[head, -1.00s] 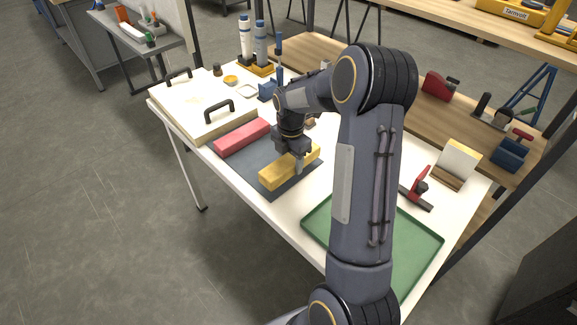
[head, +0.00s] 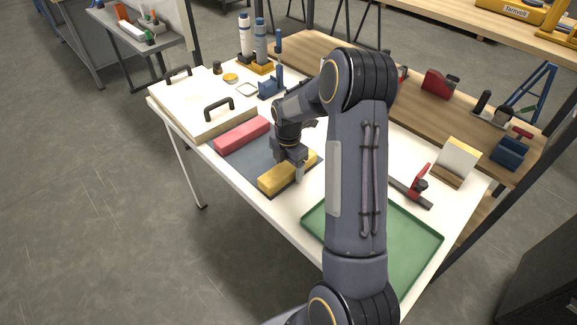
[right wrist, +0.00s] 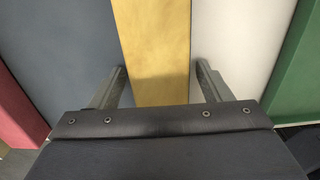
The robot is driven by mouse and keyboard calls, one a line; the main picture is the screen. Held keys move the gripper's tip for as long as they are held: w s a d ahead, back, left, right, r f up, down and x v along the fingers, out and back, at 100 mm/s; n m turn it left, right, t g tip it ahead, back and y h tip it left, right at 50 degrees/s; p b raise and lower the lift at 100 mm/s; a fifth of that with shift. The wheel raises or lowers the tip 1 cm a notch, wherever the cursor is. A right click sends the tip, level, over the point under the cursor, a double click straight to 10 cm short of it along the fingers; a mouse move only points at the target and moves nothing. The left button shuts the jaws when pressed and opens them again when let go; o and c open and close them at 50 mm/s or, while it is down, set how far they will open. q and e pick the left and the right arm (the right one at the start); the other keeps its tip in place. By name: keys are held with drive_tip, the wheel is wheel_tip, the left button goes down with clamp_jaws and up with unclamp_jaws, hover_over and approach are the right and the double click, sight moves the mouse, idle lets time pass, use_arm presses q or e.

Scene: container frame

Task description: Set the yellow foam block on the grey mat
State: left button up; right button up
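The yellow foam block (head: 272,182) is at the near right edge of the grey mat (head: 236,168), over or on it. I cannot tell whether its underside touches the mat. My right gripper (head: 300,174) points down around the block's middle. My left gripper is out of view.
A red block (head: 242,136) lies on the mat's far left side. A green tray (head: 415,240) is at the right, partly behind my right arm. A cream board with black handles (head: 195,105) is at the far left.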

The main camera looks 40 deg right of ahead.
sight(288, 165)
wheel_tip(288, 165, up, 12)
drive_tip(key=s+a+r+m+t+y, duration=0.1)
drive_tip(key=s+a+r+m+t, duration=0.1)
drive_tip(key=s+a+r+m, duration=0.25)
drive_tip(key=s+a+r+m+t+y, duration=0.1)
drive_tip(key=s+a+m+t+y, duration=0.1)
drive_tip(key=s+a+m, duration=1.3)
drive_tip(key=s+m+t, duration=0.1)
drive_tip(key=s, duration=0.2)
drive_tip(key=shift+s+a+r+t+y, duration=0.15)
drive_tip(key=shift+s+a+t+y, duration=0.15)
drive_tip(key=shift+s+y, duration=0.1)
